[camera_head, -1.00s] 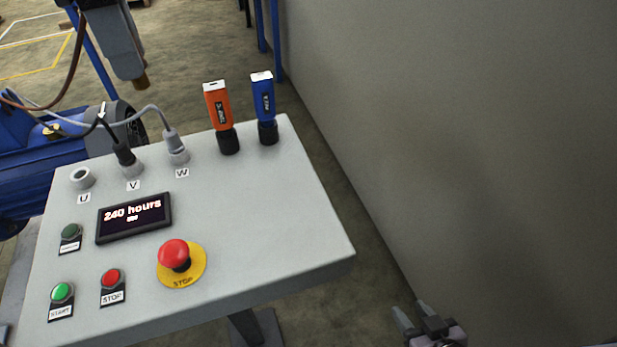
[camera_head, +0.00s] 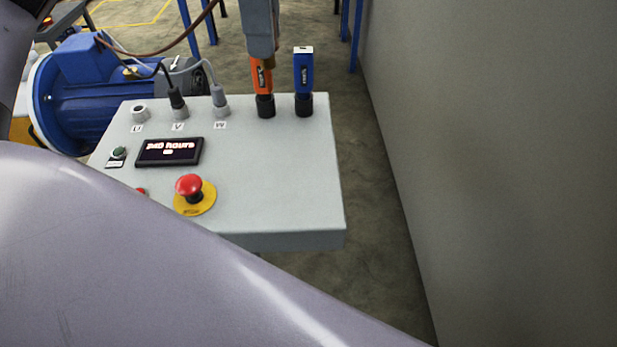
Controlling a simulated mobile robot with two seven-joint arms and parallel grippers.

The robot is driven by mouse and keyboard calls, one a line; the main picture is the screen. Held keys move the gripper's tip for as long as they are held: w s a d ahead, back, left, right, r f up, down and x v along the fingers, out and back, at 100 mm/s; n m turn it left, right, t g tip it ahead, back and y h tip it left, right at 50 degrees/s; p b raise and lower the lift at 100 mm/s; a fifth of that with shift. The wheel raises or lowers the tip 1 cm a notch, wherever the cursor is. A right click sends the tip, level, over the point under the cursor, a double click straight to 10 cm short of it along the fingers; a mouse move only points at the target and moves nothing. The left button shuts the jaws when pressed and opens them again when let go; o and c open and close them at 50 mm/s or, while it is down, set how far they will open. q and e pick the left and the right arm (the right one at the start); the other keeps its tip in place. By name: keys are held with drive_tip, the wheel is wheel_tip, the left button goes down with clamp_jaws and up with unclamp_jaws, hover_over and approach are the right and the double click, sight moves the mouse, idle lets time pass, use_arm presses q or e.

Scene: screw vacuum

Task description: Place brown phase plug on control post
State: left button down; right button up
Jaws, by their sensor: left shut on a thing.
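The control post (camera_head: 285,190) has a light grey, sloping top panel. Along its back edge are the empty U socket (camera_head: 139,114), a black plug (camera_head: 177,103) in V and a grey plug (camera_head: 219,103) in W. My left gripper (camera_head: 262,50) reaches down from the top edge and is shut on the brown phase plug (camera_head: 270,61), of which only a little shows. In the picture it overlaps the top of the orange device, to the right of U; the depth between them is unclear. The brown cable (camera_head: 160,37) runs up from the motor. My right gripper is out of view.
An orange device (camera_head: 261,82) and a blue device (camera_head: 303,82) stand at the post's back right. A display (camera_head: 169,151) and a red stop button (camera_head: 189,187) are on the panel. A blue motor (camera_head: 90,95) is behind left; a grey wall (camera_head: 500,150) is right.

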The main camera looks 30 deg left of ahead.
use_arm(q)
drive_tip(key=shift+d, duration=0.15)
drive_tip(key=shift+d+f, duration=0.15)
drive_tip(key=shift+f, duration=0.05)
drive_tip(key=b, duration=0.1)
approach(269, 172)
drive_tip(key=d, duration=0.3)
drive_tip(key=shift+s+a+f, duration=0.1)
drive_tip(key=shift+f, duration=1.05)
drive_tip(key=shift+s+f, duration=0.1)
drive_tip(key=shift+f, duration=1.05)
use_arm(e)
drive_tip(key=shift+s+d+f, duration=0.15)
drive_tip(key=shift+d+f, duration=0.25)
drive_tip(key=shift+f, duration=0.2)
use_arm(q)
drive_tip(key=shift+f+b, duration=0.15)
drive_tip(key=shift+b, duration=0.2)
drive_tip(key=c, duration=0.9)
unclamp_jaws()
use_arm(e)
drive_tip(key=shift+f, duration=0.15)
